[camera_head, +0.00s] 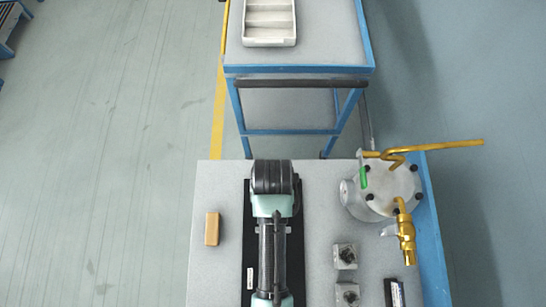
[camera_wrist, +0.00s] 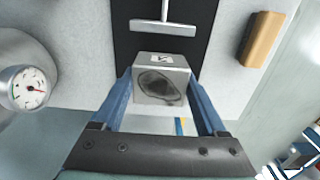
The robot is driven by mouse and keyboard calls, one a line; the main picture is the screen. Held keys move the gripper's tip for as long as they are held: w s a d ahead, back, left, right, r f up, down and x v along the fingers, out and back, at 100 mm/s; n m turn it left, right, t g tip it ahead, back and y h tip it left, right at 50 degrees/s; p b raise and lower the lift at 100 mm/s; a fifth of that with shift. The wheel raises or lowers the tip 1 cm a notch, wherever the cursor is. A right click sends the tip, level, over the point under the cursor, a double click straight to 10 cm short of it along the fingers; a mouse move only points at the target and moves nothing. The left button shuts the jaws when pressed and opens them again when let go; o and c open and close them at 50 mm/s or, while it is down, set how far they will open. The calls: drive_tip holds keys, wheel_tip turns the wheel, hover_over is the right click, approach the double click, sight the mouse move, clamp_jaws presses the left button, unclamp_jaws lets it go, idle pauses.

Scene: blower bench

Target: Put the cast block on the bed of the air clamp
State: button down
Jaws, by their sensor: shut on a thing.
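My gripper (camera_wrist: 160,80) is shut on a grey cast block (camera_wrist: 149,61) in the wrist view, one blue finger on each side. A black slab (camera_wrist: 125,38) with a pale T-shaped metal piece (camera_wrist: 163,27) shows beyond the block. The slab also shows beside my arm in the head view (camera_head: 248,240). I cannot tell for certain that it is the air clamp's bed, or whether the block touches it. In the head view my arm hides the block and fingertips.
A metal cylinder (camera_head: 386,190) with yellow handle and brass valve stands right; its gauge (camera_wrist: 30,88) shows in the wrist view. A brown block (camera_head: 212,229) lies left. Two small metal blocks (camera_head: 345,256) (camera_head: 347,294) lie right of my arm. A cart with white tray (camera_head: 270,42) stands beyond.

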drive_tip(key=shift+f, duration=2.4)
drive_tip(key=shift+f, duration=0.1)
unclamp_jaws()
